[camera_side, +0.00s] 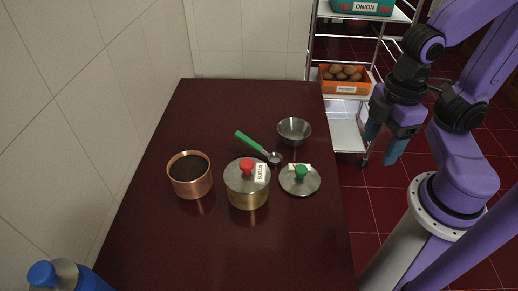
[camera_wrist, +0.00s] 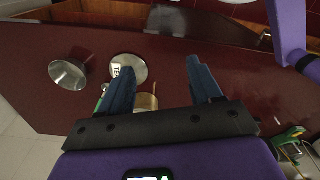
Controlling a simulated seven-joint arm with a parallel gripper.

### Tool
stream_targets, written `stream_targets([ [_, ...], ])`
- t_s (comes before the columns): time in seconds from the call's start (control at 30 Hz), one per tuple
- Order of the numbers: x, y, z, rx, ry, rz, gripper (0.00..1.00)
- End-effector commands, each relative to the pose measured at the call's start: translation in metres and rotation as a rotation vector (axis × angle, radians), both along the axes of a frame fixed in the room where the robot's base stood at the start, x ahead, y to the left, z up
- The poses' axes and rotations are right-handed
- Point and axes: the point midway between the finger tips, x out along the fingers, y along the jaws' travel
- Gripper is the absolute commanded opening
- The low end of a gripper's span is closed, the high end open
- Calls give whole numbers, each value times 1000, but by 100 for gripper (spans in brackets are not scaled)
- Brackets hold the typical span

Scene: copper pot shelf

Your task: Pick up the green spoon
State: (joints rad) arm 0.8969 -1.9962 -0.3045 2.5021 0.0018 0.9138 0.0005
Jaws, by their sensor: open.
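The green spoon (camera_side: 252,142) lies on the dark red table in the side view, its green handle toward the back left and its metal bowl end toward the steel bowl and lid. In the wrist view only a small green part (camera_wrist: 101,101) shows beside my left finger; the rest seems hidden. My gripper (camera_side: 385,138) is open and empty, with blue fingers pointing down, off the table's right edge and well apart from the spoon. In the wrist view its two fingers (camera_wrist: 160,66) are spread wide.
On the table (camera_side: 225,105) stand a steel bowl (camera_side: 294,132), a copper pot (camera_side: 190,176), a red-knobbed lidded pot (camera_side: 247,190) labelled sugar, and a green-knobbed lid (camera_side: 300,183). A wire shelf holds an orange crate (camera_side: 345,87). A tiled wall borders the left. The table's back is clear.

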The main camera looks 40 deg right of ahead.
Motion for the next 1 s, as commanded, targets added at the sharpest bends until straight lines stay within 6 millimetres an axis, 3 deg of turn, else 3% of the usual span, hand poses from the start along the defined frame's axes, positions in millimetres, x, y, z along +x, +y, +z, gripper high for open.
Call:
stream_targets([
  [0.2, 0, 0, 0, 0, 0, 0, 64],
  [0.27, 0, 0, 0, 0, 0, 0, 49],
  [0.63, 5, 3, 1, -1, 1, -14, 49],
  [0.77, 25, 15, 4, -4, 2, -67, 49],
  [1.0, 90, 47, 10, -9, 6, -229, 49],
])
